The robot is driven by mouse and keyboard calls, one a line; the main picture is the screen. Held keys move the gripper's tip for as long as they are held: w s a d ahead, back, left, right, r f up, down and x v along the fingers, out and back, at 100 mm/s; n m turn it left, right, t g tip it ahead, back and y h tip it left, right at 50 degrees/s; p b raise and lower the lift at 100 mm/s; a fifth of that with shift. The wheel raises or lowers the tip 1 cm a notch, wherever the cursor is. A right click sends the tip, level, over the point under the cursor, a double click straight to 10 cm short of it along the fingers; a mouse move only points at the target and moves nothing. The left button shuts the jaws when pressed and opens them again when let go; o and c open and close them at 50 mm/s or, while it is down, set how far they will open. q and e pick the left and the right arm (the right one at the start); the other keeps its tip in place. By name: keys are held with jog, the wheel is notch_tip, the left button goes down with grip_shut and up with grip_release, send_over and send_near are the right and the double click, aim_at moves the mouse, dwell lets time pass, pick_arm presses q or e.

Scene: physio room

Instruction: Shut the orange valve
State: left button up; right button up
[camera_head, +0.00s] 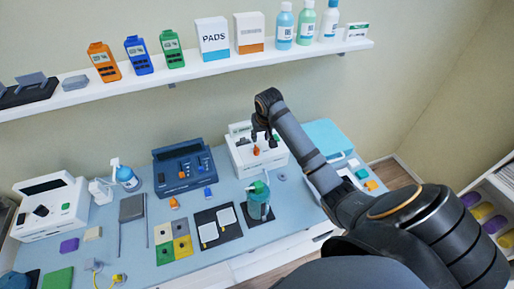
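A small orange part (256,150) shows on the front of the white machine (243,160) at the back of the table, and it looks like the orange valve. Its handle position is too small to read. My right gripper (264,138) points down just above and in front of this machine, close to the orange part. I cannot tell whether it touches it, and the fingers are too small and dark to show whether they are open. Another orange knob (182,174) is on the dark blue device to the left. My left gripper is not in view.
A green-topped container (258,199) stands on a dark mat in front of the white machine. A loose orange piece (174,203) and a blue piece (208,192) lie before the blue device (183,165). A shelf (190,75) with bottles and boxes runs above.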

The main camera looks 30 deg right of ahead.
aim_at(257, 148)
jog(key=p+x, duration=0.1)
jog(key=x, duration=0.5)
jog(key=p+x, duration=0.1)
jog(key=x, duration=0.2)
jog(key=shift+w+a+f+p, duration=0.2)
jog(key=shift+a+f+p, duration=0.15)
jog(key=shift+t, duration=0.3)
